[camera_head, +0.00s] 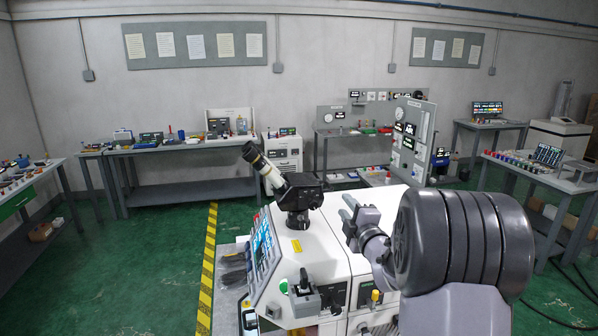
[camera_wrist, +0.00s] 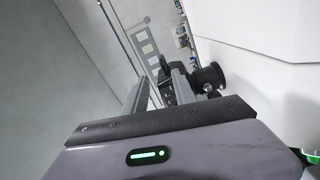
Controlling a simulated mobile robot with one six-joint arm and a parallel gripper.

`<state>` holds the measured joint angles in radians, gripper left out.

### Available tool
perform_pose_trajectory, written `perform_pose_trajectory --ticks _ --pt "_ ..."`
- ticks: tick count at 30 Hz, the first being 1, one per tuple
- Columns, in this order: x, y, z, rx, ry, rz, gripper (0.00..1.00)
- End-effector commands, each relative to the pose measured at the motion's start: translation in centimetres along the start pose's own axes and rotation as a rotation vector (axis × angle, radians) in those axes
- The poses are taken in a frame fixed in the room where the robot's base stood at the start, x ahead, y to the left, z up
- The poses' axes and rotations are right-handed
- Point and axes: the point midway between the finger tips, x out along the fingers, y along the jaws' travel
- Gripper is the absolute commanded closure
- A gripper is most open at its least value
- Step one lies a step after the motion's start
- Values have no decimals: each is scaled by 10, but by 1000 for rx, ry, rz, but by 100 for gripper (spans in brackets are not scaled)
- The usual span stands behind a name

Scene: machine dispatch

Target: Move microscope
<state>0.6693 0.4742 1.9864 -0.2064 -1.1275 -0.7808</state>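The microscope (camera_head: 300,192) is black with a pale, tilted eyepiece tube. It stands upright on top of a white machine (camera_head: 312,240) in the head view. My gripper (camera_head: 349,212) is just to the right of the microscope, above the machine top, with a gap between them. In the wrist view my gripper's (camera_wrist: 158,88) two fingers are apart with nothing held. Dark parts of the microscope (camera_wrist: 208,78) show beyond and to the right of the fingers there. The rest of it is partly hidden by the right finger.
The machine has a sloped control panel (camera_head: 265,250) on its left side. A workbench (camera_head: 180,146) with instruments stands along the back wall. A panel board (camera_head: 410,135) stands behind the machine. Green floor left of the yellow-black strip (camera_head: 208,265) is clear.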

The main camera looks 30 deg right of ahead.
Motion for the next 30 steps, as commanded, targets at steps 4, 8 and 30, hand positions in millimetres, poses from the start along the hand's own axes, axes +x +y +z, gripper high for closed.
perform_pose_trajectory --ticks 4,8,30 --pt "42 0 -2 1 3 -2 67" --pt "78 0 -3 3 2 -2 67" --pt "156 -2 -2 5 1 -2 67"
